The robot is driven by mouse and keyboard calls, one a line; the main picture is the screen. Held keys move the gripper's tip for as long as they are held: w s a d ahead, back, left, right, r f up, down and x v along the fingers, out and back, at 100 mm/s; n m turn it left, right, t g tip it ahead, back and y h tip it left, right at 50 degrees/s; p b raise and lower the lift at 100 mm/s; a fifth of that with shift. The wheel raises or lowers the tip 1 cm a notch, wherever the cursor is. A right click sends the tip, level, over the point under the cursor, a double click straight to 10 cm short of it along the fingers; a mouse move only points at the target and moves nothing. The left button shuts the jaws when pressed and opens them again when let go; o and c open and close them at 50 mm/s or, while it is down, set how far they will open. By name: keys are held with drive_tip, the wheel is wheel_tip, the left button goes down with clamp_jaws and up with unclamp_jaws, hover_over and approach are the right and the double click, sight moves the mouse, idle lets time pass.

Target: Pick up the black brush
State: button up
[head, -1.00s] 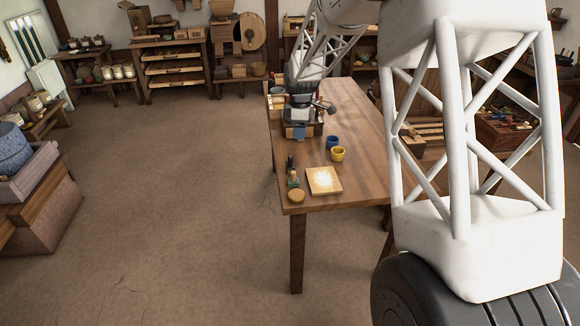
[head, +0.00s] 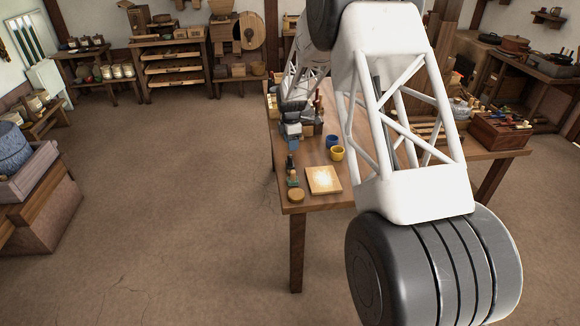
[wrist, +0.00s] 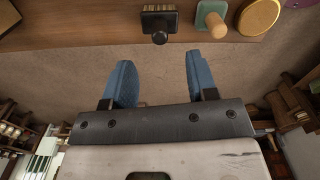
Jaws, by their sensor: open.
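The black brush (head: 290,162) stands near the left edge of the wooden table (head: 304,203). In the wrist view the black brush (wrist: 159,22) shows at the top, with a block of pale bristles and a dark round knob. My gripper (wrist: 156,72) is open, with two blue fingers and nothing between them. The brush lies ahead of the fingers, apart from them, roughly in line with the gap. In the head view my gripper (head: 292,143) is behind the brush, near the table's left edge.
Next to the brush are a green block with a wooden knob (wrist: 213,20) and a round wooden disc (wrist: 258,17). A light square board (head: 324,180), a yellow cup (head: 337,153) and a blue cup (head: 333,141) stand to the right. Floor is open left of the table.

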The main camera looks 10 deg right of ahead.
sight(290, 156)
drive_tip(key=shift+f, duration=1.25)
drive_tip(key=shift+a+f, duration=0.15)
drive_tip(key=shift+f, duration=2.45)
clamp_jaws()
drive_tip(key=shift+r, duration=5)
